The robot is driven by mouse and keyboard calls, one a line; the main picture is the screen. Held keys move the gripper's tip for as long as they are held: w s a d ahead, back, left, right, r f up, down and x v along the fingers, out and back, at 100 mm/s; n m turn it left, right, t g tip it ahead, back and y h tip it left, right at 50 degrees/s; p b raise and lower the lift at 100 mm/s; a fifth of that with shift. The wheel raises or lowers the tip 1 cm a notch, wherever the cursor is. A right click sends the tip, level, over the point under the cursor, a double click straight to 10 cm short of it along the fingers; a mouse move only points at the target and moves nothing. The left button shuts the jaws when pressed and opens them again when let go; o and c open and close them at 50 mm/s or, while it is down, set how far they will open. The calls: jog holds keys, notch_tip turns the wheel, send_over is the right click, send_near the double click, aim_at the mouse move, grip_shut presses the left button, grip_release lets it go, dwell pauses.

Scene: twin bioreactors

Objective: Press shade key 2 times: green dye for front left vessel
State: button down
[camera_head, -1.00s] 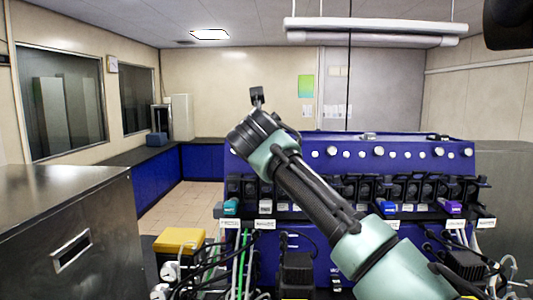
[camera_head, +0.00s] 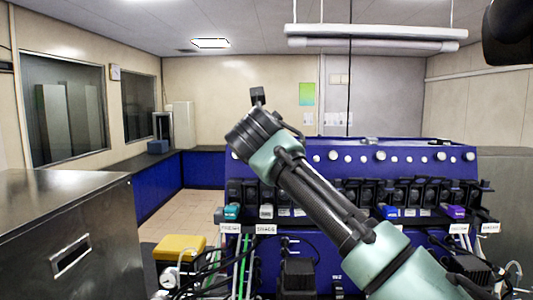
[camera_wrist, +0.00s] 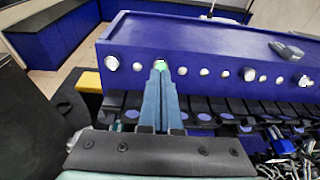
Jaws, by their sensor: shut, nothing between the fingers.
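The blue bioreactor console (camera_head: 420,150) carries a row of round white knobs or keys along its sloped face. In the wrist view the console (camera_wrist: 220,45) spans the upper half. My gripper (camera_wrist: 160,72) is shut and empty, its blue-grey fingers reaching toward the console face. A green-lit round key (camera_wrist: 160,65) shows right at the fingertips; I cannot tell whether they touch it. A large white knob (camera_wrist: 112,63) is to the left. In the head view my fingers are hidden behind my wrist.
Dark pump heads (camera_head: 410,190) with coloured parts line the shelf below the face. A yellow box (camera_head: 180,247) and cables are below left. A steel cabinet (camera_head: 70,210) stands at left. A grey device (camera_wrist: 286,50) lies on the console top.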

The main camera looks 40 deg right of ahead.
jog(key=shift+b+v, duration=0.85)
jog(key=shift+v, duration=1.9)
jog(key=shift+f, duration=0.15)
